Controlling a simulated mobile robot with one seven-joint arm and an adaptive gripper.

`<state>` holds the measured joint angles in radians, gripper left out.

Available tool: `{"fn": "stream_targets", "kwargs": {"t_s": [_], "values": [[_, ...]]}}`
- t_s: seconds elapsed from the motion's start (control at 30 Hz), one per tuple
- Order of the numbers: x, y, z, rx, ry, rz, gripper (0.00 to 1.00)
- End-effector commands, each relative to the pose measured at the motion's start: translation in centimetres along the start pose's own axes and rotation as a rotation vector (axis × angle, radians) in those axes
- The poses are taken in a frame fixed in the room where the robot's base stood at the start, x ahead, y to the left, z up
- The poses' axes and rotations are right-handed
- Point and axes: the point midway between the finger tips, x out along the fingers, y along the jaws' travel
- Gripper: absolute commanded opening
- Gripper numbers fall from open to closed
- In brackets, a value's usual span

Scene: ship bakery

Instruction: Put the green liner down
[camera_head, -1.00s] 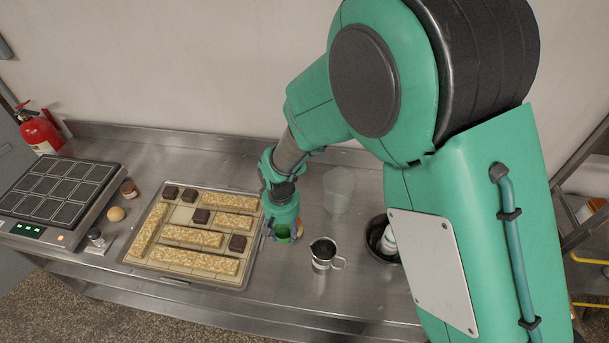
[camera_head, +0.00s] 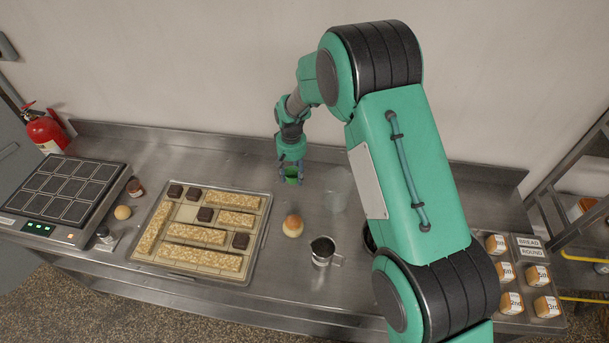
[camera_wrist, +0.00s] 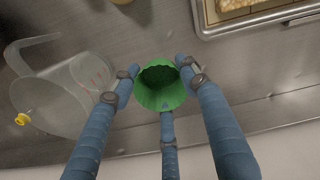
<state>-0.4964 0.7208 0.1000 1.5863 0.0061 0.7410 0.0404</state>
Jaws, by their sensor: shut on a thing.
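The green liner (camera_head: 291,181) is a small fluted cup. It hangs at the end of my gripper (camera_head: 291,172), over the rear part of the steel counter. In the wrist view the liner (camera_wrist: 160,98) sits between my gripper's three blue fingers (camera_wrist: 160,90), its open mouth showing and dark inside. The fingers are shut on its sides.
A clear jug (camera_head: 338,190) stands close right of the liner. A bun (camera_head: 293,228) and a metal cup (camera_head: 322,252) stand nearer the front. A tray (camera_head: 262,232) of bars and dark squares lies left.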

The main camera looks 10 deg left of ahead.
Motion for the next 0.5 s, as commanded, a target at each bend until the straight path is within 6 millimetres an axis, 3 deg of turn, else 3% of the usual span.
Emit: {"fn": "stream_targets", "kwargs": {"t_s": [0.2,0.5], "values": [[0.1,2.9,-4.0,0.015,0.000,-0.001,0.37],[0.5,6.1,-7.8,0.030,-0.001,-0.002,0.37]]}}
